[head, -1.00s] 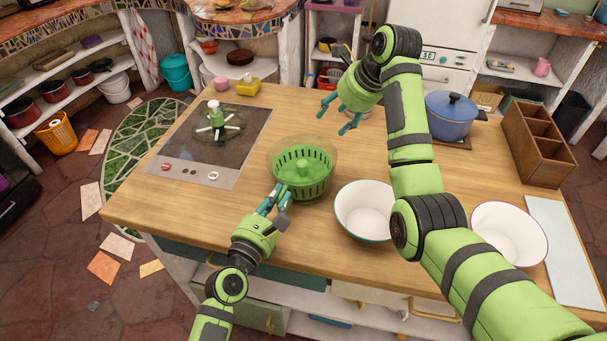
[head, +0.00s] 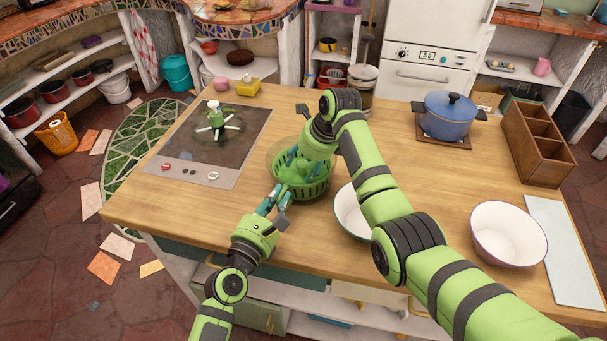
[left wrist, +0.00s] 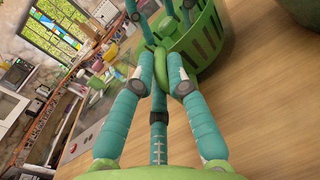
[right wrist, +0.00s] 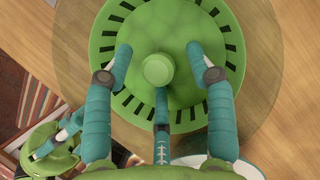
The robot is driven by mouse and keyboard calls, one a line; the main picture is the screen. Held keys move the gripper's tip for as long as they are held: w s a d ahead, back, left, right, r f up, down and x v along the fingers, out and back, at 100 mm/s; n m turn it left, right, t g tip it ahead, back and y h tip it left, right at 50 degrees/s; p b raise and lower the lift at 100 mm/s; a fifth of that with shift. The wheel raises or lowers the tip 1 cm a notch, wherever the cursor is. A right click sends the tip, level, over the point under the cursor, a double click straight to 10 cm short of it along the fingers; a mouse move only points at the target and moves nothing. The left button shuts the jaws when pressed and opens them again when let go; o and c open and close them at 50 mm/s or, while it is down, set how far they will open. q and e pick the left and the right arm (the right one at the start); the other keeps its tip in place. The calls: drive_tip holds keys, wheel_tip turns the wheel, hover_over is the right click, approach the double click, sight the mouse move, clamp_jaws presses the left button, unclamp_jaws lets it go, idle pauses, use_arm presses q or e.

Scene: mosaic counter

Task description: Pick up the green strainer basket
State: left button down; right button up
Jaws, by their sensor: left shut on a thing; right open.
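The green strainer basket (head: 318,190) stands on the wooden counter, slotted and round, with a central knob (right wrist: 158,70). A clear bowl (right wrist: 262,95) surrounds it. My right gripper (head: 300,165) is open above the basket. In the right wrist view its fingers are spread around the central knob, apart from it. My left gripper (head: 274,200) is at the near left side of the basket. In the left wrist view its fingertips are shut on a green loop (left wrist: 184,85) beside the slotted wall. I cannot tell whether the loop belongs to bowl or basket.
A white bowl (head: 350,213) stands just right, partly behind my right arm. Another white bowl (head: 508,235) is further right. A dark cooktop (head: 200,150) with a green spinner lid (head: 217,122) is left. A blue pot (head: 450,118) and wooden organizer (head: 545,140) stand at the back right.

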sight(302, 162)
drive_tip(key=shift+x, duration=0.8)
drive_tip(key=shift+c, duration=0.4)
clamp_jaws()
drive_tip(key=shift+w+r, duration=0.1)
wheel_tip(302, 162, up, 18)
